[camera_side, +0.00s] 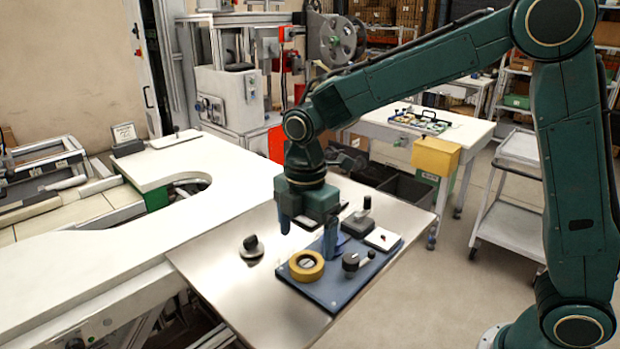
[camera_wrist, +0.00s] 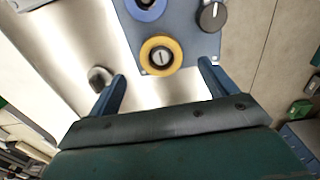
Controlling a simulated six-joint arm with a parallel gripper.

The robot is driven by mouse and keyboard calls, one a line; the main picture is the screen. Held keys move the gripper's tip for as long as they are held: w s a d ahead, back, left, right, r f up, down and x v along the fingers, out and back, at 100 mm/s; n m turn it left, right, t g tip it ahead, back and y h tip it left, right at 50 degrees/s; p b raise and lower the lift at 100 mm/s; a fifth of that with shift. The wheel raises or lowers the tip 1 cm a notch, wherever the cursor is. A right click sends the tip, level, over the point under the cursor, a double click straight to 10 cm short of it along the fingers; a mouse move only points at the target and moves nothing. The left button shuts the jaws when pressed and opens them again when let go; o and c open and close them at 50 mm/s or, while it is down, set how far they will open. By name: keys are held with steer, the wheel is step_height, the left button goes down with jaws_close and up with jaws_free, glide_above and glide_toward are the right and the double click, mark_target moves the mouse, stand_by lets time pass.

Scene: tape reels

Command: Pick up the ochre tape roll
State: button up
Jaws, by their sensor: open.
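The ochre tape roll (camera_side: 306,266) lies flat on a blue-grey board near its left corner, around a dark hub with a light mark. In the wrist view the roll (camera_wrist: 161,55) shows ahead of and between the two fingers, apart from both. My gripper (camera_side: 308,232) is above the table and board, pointing down, behind the roll in the side view. Its blue fingers are spread wide in the wrist view (camera_wrist: 162,82), with nothing between the tips touching them. The roll is fully visible in both views.
A dark knob (camera_side: 252,247) stands alone on the metal table (camera_side: 215,262). The table's front left is bare.

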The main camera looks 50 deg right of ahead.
mark_target(306, 263)
steer(key=shift+f, duration=0.35)
steer(key=shift+s+f, duration=0.1)
steer(key=shift+f, duration=2.35)
steer(key=shift+c, duration=0.5)
steer(key=c, duration=1)
